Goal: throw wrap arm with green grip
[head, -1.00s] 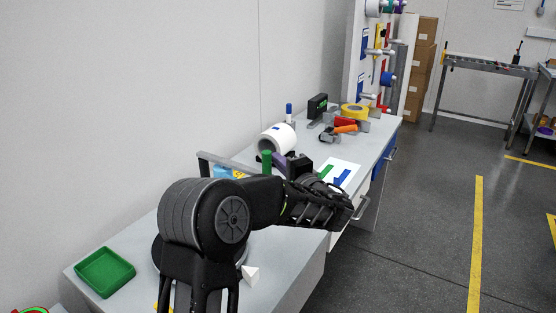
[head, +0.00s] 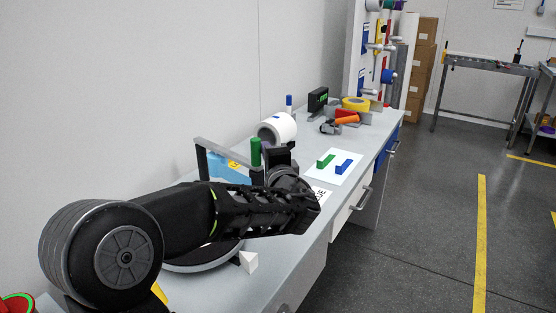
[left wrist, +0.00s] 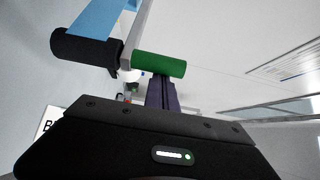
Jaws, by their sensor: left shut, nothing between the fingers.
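The wrap arm is a grey metal bar frame (head: 200,160) on the bench at mid-left of the head view, with a green grip (head: 255,152) standing upright. In the left wrist view, the green grip (left wrist: 165,65) lies across the picture beside the grey bar (left wrist: 139,32), a black roller (left wrist: 85,47) and blue film (left wrist: 97,16). My left gripper (left wrist: 161,80) has purple fingers, shut and empty, with their tips close by the grip. I cannot tell whether they touch it. In the head view, the forearm and wrist hide part of the frame. My right gripper is out of view.
A white sheet (head: 350,161) holds a green block (head: 326,161) and a blue block (head: 343,167). A round turntable (head: 205,262) and white wedge (head: 248,262) lie nearer. Yellow tape (head: 355,103) is farther back.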

